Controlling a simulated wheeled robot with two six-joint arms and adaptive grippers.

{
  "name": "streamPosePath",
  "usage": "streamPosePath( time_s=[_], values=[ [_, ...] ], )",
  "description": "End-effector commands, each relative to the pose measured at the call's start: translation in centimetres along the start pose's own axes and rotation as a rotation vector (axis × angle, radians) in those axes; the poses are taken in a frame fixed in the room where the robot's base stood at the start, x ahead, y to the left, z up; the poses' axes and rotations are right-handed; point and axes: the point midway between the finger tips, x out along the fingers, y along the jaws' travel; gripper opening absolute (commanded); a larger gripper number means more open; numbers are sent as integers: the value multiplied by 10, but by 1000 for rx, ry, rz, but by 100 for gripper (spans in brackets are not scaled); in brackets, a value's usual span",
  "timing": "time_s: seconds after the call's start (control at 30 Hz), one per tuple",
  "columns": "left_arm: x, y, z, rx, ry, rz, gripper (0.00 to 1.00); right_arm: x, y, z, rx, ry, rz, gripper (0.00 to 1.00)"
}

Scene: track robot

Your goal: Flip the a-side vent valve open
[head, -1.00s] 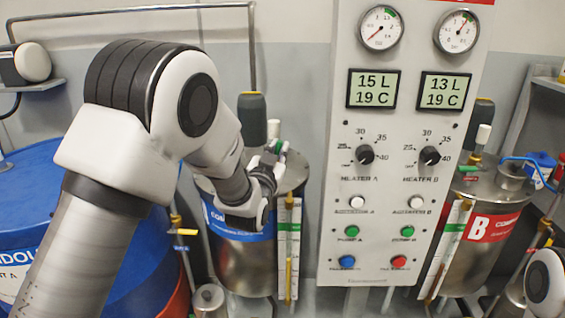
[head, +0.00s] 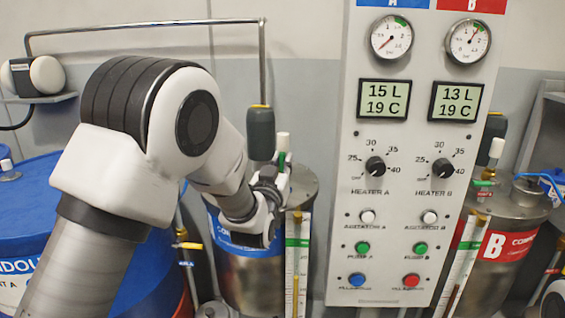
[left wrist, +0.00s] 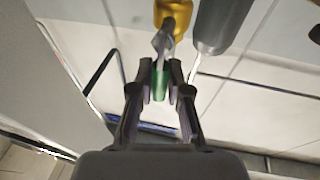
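The steel A tank (head: 258,275) with a blue label stands left of the control panel. My left gripper (head: 284,165) reaches over its top, with a bit of green at its fingertips. In the left wrist view the vent valve shows as a brass body (left wrist: 172,12) with a metal lever that has a green grip (left wrist: 160,84). The valve body and lever are mostly hidden by my gripper in the head view. My right gripper is out of view.
The control panel (head: 405,235) stands close to the right of my left gripper. A dark grey cylinder with a yellow top (head: 261,135) rises behind the gripper. The B tank (head: 500,275) is right of the panel. A blue drum (head: 35,205) stands at the left.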

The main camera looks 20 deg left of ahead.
Motion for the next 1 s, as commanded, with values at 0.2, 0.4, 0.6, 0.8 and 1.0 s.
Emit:
streamPosePath(
  time_s=[0.2, 0.4, 0.6, 0.8, 1.0],
  values=[
    [0, 0, 0, 1, 0, 0, 40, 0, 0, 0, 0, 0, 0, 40],
    [-3, 0, 0, 1, 1, 0, 40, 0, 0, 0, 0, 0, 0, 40],
    [-39, 0, 0, 3, -1, 1, 40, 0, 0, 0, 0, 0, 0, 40],
    [-91, 0, 0, 4, -2, 1, 40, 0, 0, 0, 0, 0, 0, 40],
    [-118, 0, 0, 1, -1, 0, 40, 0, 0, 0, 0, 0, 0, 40]
  ],
)
